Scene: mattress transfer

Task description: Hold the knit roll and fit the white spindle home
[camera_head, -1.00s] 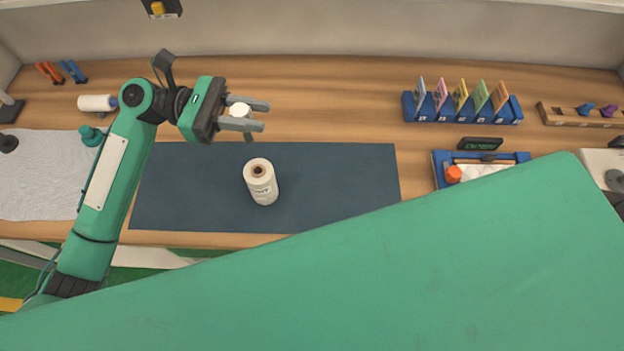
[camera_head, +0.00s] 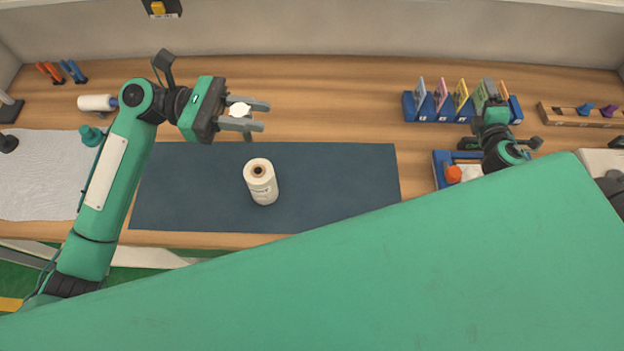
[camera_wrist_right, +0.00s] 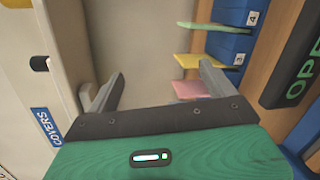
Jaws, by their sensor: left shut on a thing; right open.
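The white knit roll (camera_head: 263,188) stands upright on the dark blue mat (camera_head: 340,180), with its brown core hole facing up. My left gripper (camera_head: 262,116) is shut on a small white piece, seemingly the white spindle (camera_head: 239,109), and holds it above and behind the roll, apart from it. Only the spindle's round white top shows clearly; the fingers hide much of the rest. My right gripper (camera_head: 497,95) is by the blue card rack at the right. In the right wrist view its open fingers (camera_wrist_right: 160,82) have nothing between them.
The blue rack (camera_head: 419,110) holds several coloured cards. A blue tray (camera_head: 440,160) with an orange-red knob (camera_head: 453,174) lies in front of it. Another white roll (camera_head: 96,102) lies at the left, above a pale cloth (camera_head: 40,180). The mat is clear around the standing roll.

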